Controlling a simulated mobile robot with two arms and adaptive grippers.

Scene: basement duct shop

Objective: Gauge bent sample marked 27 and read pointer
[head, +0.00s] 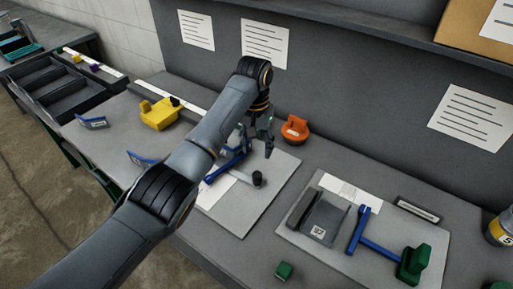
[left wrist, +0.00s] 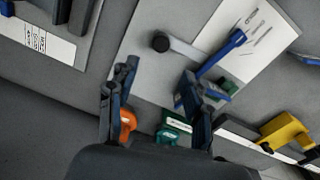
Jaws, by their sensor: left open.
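A bent grey sheet piece (head: 325,222) with a small white label lies on the right-hand board; the label seems to read 27, but it is tiny and turned. A blue gauge-like tool (head: 228,168) lies on the middle board and shows in the left wrist view (left wrist: 222,55). A grey arm with a black knob (head: 257,179) lies beside it; the knob also shows in the left wrist view (left wrist: 160,42). My left gripper (head: 258,143) is open and empty above the back of the middle board, its fingers (left wrist: 160,70) apart. No pointer reading is legible. My right gripper is out of view.
A blue bar with a green handle (head: 413,262) lies on the right board. An orange tool (head: 295,129) stands behind the middle board. A yellow tool (head: 160,113), small blue labelled pieces (head: 92,122) and dark bins (head: 70,93) are left.

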